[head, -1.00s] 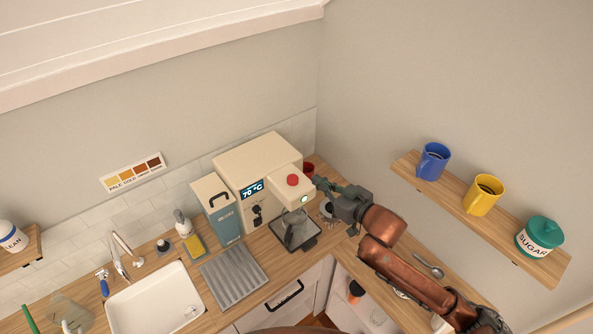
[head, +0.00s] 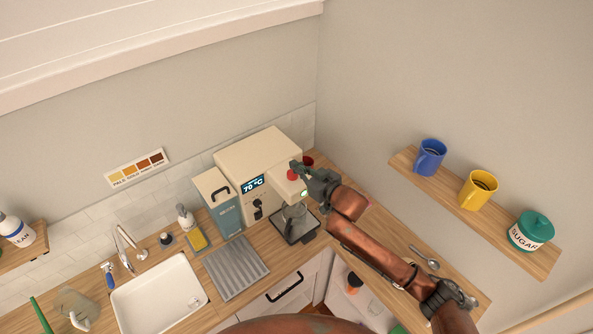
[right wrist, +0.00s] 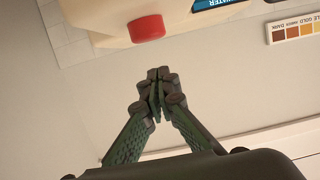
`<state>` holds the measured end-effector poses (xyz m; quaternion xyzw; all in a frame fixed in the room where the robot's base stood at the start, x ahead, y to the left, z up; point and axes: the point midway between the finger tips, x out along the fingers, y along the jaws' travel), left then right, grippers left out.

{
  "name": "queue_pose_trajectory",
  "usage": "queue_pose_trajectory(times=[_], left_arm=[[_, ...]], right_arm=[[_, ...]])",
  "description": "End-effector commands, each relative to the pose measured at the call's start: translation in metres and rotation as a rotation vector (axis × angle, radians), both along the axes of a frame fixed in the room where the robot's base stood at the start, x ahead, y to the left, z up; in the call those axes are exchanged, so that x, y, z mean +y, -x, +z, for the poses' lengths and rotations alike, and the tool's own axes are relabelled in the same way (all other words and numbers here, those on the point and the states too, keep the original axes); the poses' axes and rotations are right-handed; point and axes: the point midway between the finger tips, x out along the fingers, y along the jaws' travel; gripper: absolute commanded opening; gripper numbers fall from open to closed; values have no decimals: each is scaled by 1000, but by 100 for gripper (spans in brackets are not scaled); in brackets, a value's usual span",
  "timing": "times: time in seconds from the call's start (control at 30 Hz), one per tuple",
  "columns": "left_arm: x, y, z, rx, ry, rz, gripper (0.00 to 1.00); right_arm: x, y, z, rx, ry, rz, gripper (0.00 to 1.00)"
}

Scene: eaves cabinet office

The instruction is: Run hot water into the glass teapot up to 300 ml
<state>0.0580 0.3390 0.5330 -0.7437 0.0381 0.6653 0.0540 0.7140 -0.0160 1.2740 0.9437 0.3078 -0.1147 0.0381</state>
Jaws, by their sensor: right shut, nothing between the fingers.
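The cream hot-water machine (head: 258,160) stands in the counter corner, its display (head: 254,184) reading 70 °C. The glass teapot (head: 294,216) stands on the dark drip tray (head: 280,231) under the machine's spout part. How much water it holds cannot be made out. My right gripper (head: 297,168) is shut and empty, over the machine's front head, just beside the red button (head: 292,175). In the right wrist view the closed fingertips (right wrist: 157,80) are apart in the picture from the red button (right wrist: 147,28). A green light (head: 304,193) shows on the machine. My left gripper is not in view.
A blue-grey container (head: 221,206) stands left of the machine. A ridged drain mat (head: 235,268) and the white sink (head: 160,297) lie further left. A wall shelf (head: 450,198) holds the blue mug, yellow mug and sugar jar. A spoon (head: 425,257) lies on the right counter.

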Motion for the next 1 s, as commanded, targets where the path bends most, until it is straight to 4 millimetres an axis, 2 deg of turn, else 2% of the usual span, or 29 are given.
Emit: queue_pose_trajectory(times=[0.03,0.2,0.67,0.87,1.0], left_arm=[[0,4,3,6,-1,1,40],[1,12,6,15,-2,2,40],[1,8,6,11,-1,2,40],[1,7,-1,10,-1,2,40],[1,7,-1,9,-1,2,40]], right_arm=[[-2,1,-11,9,3,-3,0],[-2,1,-27,6,1,-2,0],[-2,2,-33,5,2,-1,0],[-2,1,-59,9,1,-4,0],[-2,2,-61,12,4,-3,0]])
